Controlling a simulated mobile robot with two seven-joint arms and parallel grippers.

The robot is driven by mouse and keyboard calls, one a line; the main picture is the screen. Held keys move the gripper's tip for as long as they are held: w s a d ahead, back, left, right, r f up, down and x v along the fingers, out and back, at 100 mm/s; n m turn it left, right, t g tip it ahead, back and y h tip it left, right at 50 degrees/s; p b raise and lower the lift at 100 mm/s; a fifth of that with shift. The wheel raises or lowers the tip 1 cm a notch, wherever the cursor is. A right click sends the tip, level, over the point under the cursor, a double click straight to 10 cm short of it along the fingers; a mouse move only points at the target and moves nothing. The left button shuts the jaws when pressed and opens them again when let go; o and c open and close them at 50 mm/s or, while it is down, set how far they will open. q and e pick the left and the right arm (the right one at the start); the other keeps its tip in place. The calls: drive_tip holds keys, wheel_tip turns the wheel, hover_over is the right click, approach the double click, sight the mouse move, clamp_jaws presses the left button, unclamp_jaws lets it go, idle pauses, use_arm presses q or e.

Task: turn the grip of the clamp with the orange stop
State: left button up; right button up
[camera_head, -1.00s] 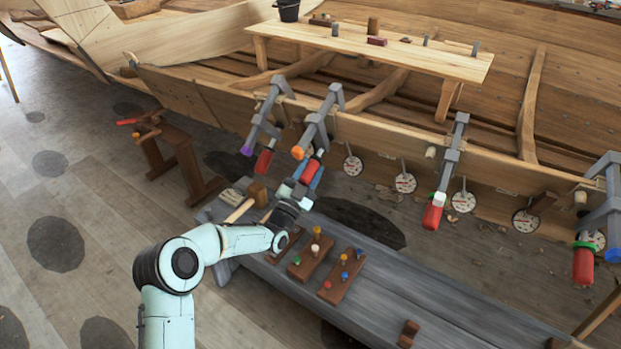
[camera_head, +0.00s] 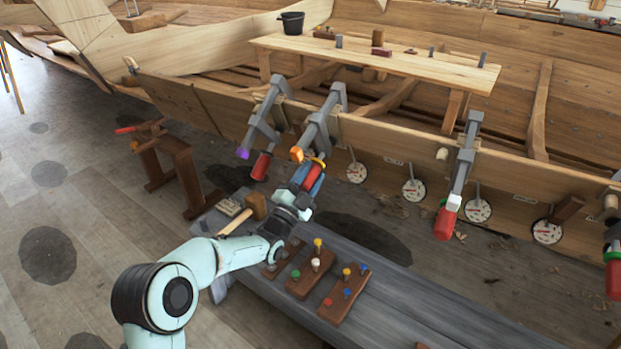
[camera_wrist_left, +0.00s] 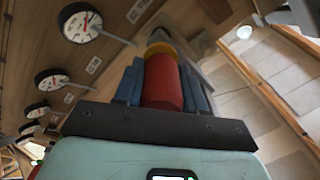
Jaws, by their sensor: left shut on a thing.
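The clamp with the orange stop (camera_head: 296,154) hangs on the plank edge of the hull, left of centre in the head view. Its red grip (camera_head: 312,176) points down towards the bench, with a yellow collar (camera_head: 317,162) at its upper end. My left gripper (camera_head: 308,178) is shut on the red grip, one blue finger on each side. In the left wrist view the red grip (camera_wrist_left: 162,84) stands between the blue fingers, with the yellow collar (camera_wrist_left: 160,48) beyond them. My right gripper is not in view.
A clamp with a purple stop (camera_head: 243,153) hangs close on the left. Round dials (camera_head: 414,190) line the plank. Below, a grey bench (camera_head: 400,305) holds a mallet (camera_head: 255,207) and peg boards (camera_head: 345,293).

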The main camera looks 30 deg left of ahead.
use_arm(q)
drive_tip(key=o, duration=1.1)
drive_tip(key=shift+c, duration=0.2)
drive_tip(key=shift+s, duration=0.1)
drive_tip(key=v, duration=1.3)
drive_tip(key=shift+p, duration=0.4)
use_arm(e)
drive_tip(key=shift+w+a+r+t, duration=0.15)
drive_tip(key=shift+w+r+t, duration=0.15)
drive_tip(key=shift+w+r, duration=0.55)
use_arm(q)
drive_tip(key=shift+s, duration=0.1)
